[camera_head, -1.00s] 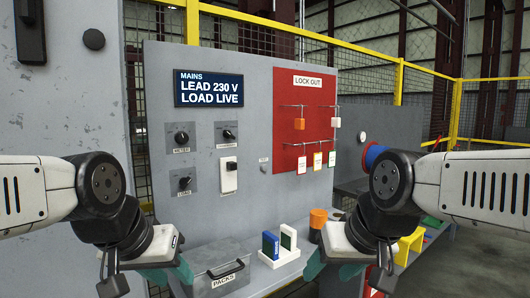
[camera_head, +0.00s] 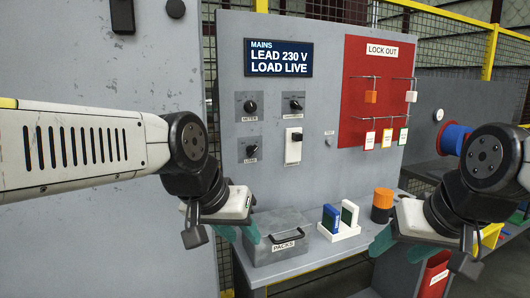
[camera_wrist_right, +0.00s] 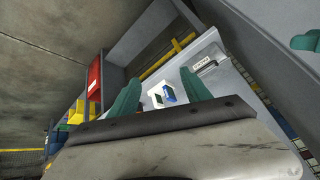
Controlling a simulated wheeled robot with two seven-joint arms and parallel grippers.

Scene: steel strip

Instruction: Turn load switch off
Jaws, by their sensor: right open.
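The load switch (camera_head: 251,150) is a black round knob on a small grey plate labelled LOAD, low on the left of the grey panel. The display (camera_head: 278,58) above it reads "MAINS LEAD 230 V LOAD LIVE". My left gripper (camera_head: 238,232), with teal fingers, is below the load switch, near the grey box, apart from the switch; its fingers look parted and empty. My right gripper (camera_head: 402,246) is open and empty at the right, in front of the bench. Its two teal fingers also show in the right wrist view (camera_wrist_right: 160,95).
The meter knob (camera_head: 250,107), another knob (camera_head: 295,105) and a white switch (camera_head: 293,146) are near the load switch. A red lock-out board (camera_head: 355,95) hangs to the right. A grey PACKS box (camera_head: 270,222), a white holder (camera_head: 340,232) and an orange cylinder (camera_head: 382,200) stand below.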

